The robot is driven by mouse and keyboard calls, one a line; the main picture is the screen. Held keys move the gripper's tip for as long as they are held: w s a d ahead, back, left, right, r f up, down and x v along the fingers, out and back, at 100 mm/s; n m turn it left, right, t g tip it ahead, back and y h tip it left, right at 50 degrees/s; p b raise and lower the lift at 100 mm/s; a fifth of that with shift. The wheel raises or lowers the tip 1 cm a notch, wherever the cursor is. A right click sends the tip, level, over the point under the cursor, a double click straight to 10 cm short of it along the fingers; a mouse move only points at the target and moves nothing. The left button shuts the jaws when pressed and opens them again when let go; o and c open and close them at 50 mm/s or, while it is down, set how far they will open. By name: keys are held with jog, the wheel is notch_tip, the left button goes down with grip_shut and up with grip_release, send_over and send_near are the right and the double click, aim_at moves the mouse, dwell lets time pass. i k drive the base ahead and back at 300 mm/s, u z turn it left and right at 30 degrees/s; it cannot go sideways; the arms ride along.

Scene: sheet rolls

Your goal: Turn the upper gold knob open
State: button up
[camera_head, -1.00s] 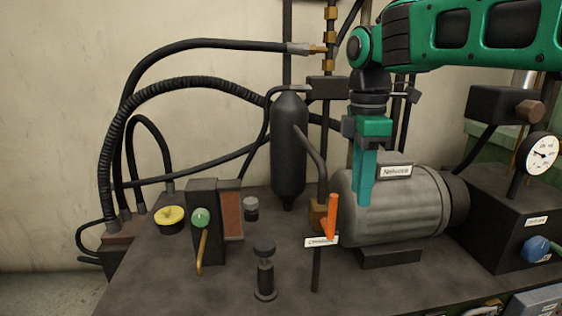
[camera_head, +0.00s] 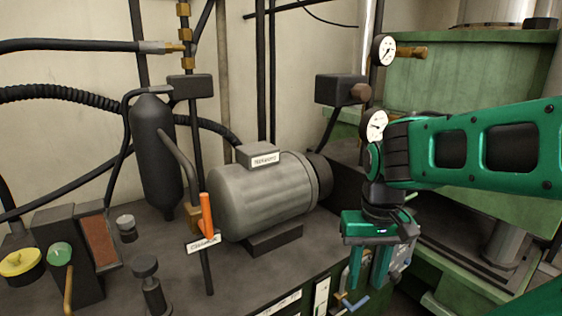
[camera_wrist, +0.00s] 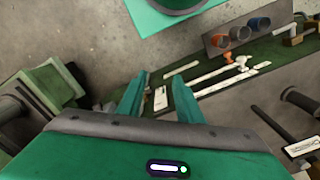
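A gold-brown knob (camera_head: 413,53) sticks out beside the upper gauge (camera_head: 384,50) at the top right in the head view. A browner knob (camera_head: 361,91) sits lower on a dark box. I cannot tell for sure which knob is the task's own. My gripper (camera_head: 368,272) hangs fingers down, well below both, in front of the bench's front edge. In the wrist view its two teal fingers (camera_wrist: 160,108) stand apart with nothing held between them. The arm covers part of the area right of the lower gauge (camera_head: 374,125).
A grey motor (camera_head: 265,196) and an orange-handled valve (camera_head: 206,214) stand on the dark bench left of my gripper. A green press frame (camera_head: 470,85) rises behind my arm. The wrist view shows pipes and small valves (camera_wrist: 240,62) along the bench front.

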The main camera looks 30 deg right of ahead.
aim_at(420, 53)
jog(key=z, duration=2)
jog(key=k, duration=0.45)
jog(key=z, duration=0.8)
jog(key=k, duration=0.8)
jog(key=z, duration=0.7)
jog(key=i, duration=0.35)
jog(key=u, duration=0.75)
jog(key=i, duration=1.15)
jog(key=u, duration=0.65)
